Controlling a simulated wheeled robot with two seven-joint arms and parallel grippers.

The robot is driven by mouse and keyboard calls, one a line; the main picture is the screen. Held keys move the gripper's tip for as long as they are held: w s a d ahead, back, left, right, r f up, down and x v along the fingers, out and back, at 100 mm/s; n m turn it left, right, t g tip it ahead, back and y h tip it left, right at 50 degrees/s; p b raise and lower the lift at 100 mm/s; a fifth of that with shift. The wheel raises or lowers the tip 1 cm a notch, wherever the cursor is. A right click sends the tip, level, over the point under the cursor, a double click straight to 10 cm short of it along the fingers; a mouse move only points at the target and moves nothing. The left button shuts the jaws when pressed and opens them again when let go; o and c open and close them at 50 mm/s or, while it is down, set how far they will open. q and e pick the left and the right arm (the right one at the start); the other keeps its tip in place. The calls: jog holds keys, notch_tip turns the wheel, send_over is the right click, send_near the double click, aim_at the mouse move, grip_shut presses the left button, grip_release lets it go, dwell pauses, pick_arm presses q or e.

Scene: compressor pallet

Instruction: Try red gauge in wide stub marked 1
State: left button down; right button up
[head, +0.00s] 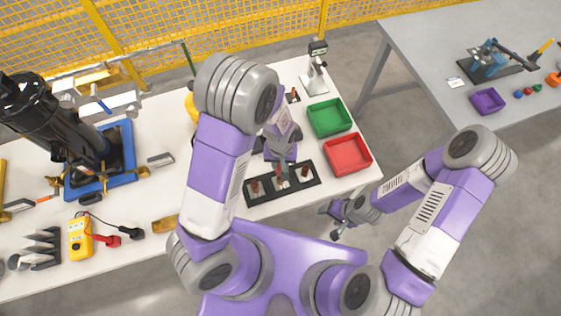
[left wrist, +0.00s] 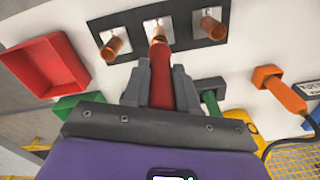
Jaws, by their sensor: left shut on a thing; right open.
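My left gripper (head: 281,162) is shut on the red gauge (left wrist: 161,82), which also shows between its fingers in the left wrist view (left wrist: 160,105). A black plate (head: 264,198) on the bench carries three copper stubs on pale squares. The gauge's copper-coloured tip is at the middle stub (left wrist: 157,27), in line with it; I cannot tell whether it is inside. The two outer stubs (left wrist: 113,46) (left wrist: 212,27) are free, with open mouths. No number is readable. My right gripper (head: 337,212) is open and empty, off the bench's front edge.
A green tray (head: 329,117) and a red tray (head: 348,154) lie right of the plate. A green-handled tool (left wrist: 210,100) and an orange-handled one (left wrist: 283,90) are beyond the gripper. A black compressor (head: 60,120) and a yellow meter (head: 80,239) stand left.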

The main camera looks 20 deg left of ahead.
pick_arm(q)
jog(key=shift+s+f+b, duration=0.1)
jog(key=shift+f+b, duration=0.25)
jog(key=shift+f, duration=0.2)
dwell(1.1)
jog(key=shift+r, duration=0.1)
jog(key=shift+r+p, duration=1.35)
jog(key=shift+r, duration=0.15)
notch_tip(320, 180, up, 4)
jog(key=p, duration=0.3)
jog(key=shift+p, duration=0.3)
